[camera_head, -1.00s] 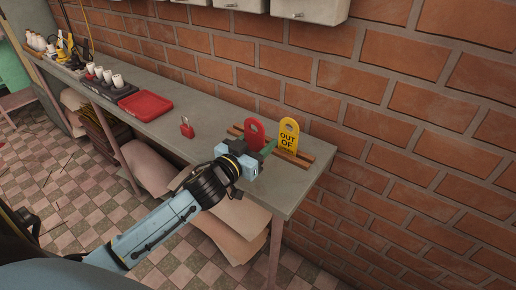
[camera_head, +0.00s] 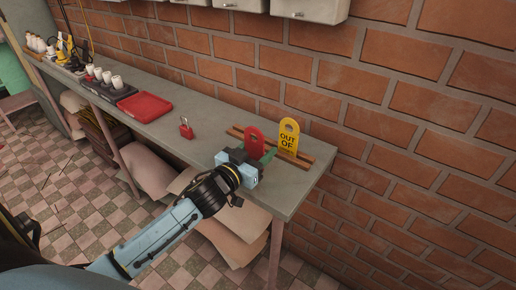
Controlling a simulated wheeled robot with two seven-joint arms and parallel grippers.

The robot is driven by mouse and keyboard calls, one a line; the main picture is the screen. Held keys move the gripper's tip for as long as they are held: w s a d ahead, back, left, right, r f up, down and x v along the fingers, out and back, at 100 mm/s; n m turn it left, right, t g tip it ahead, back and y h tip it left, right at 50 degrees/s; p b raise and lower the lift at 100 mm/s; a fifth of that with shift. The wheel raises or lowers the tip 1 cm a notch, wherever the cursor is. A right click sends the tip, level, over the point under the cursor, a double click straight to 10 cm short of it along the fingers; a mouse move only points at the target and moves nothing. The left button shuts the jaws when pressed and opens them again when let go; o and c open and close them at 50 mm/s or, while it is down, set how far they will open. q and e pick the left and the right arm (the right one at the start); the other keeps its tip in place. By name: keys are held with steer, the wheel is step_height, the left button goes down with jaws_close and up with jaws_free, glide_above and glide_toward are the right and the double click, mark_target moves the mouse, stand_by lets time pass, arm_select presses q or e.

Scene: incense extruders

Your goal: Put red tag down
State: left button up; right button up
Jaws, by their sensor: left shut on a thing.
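The red tag (camera_head: 255,139) stands upright at the wooden slatted rack (camera_head: 306,158) near the right end of the grey bench. A hole shows near its rounded top. My left gripper (camera_head: 265,158) comes in from the front left and is shut on the red tag's lower part. The gripper body hides the tag's lower edge, so I cannot tell whether it rests in the rack. A yellow tag (camera_head: 289,137) with the words "OUT OF" stands upright in the rack just right of the red tag. My right gripper is not in view.
A red padlock (camera_head: 186,129) stands on the bench (camera_head: 205,142) left of the rack. Farther left are a red tray (camera_head: 145,105) and a dark tray (camera_head: 113,92) with white cups. A brick wall runs behind the bench.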

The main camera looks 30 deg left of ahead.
arm_select(q)
steer(key=o, duration=1)
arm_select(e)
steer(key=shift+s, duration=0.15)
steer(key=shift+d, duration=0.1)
arm_select(q)
steer(key=shift+r, duration=0.1)
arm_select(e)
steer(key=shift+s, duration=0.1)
arm_select(q)
steer(key=shift+r, duration=0.2)
steer(key=shift+r+p, duration=0.35)
steer(key=shift+r, duration=0.05)
steer(key=s, duration=0.4)
steer(key=s+p, duration=0.1)
steer(key=s, duration=0.3)
steer(key=s+a, duration=0.1)
steer(key=s, duration=0.3)
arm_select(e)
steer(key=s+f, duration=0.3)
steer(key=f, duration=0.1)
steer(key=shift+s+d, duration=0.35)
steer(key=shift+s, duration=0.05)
